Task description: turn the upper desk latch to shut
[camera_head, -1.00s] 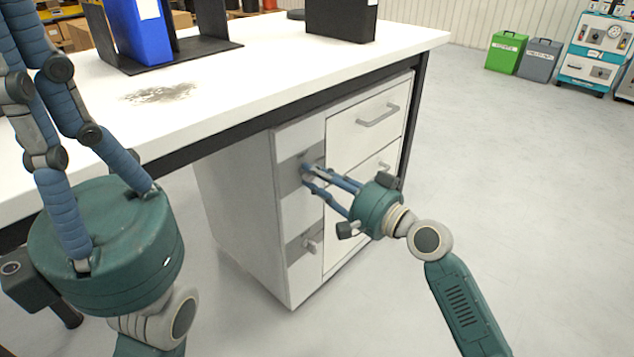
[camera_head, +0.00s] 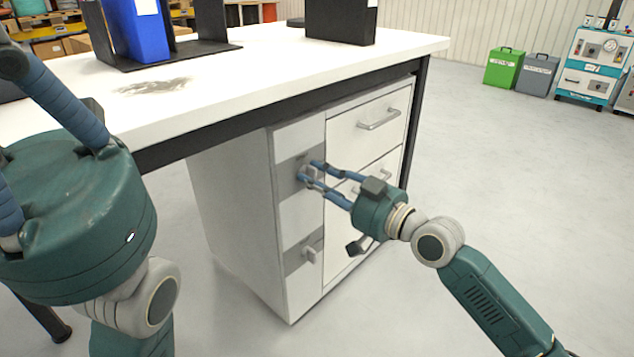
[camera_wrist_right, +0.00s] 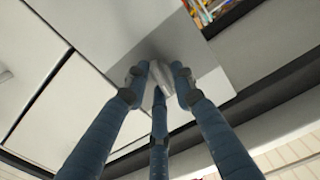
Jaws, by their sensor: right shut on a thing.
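The white desk cabinet (camera_head: 235,215) stands under the white desk top. The upper desk latch (camera_wrist_right: 160,74) is a small grey handle on a grey plate (camera_head: 284,178) on the cabinet's narrow side strip. My right gripper (camera_head: 309,173) is shut on the upper latch, with blue fingers around it; they partly hide it in the head view. In the right wrist view the right gripper (camera_wrist_right: 159,82) has its fingertips on both sides of the latch, which looks slanted. My left gripper is at the left edge of the head view, its fingertips cut off.
A lower latch (camera_head: 311,254) sits below on its own grey plate. Drawers with bar handles (camera_head: 380,120) lie just right of the latches. The desk top's front edge (camera_head: 260,105) overhangs the cabinet.

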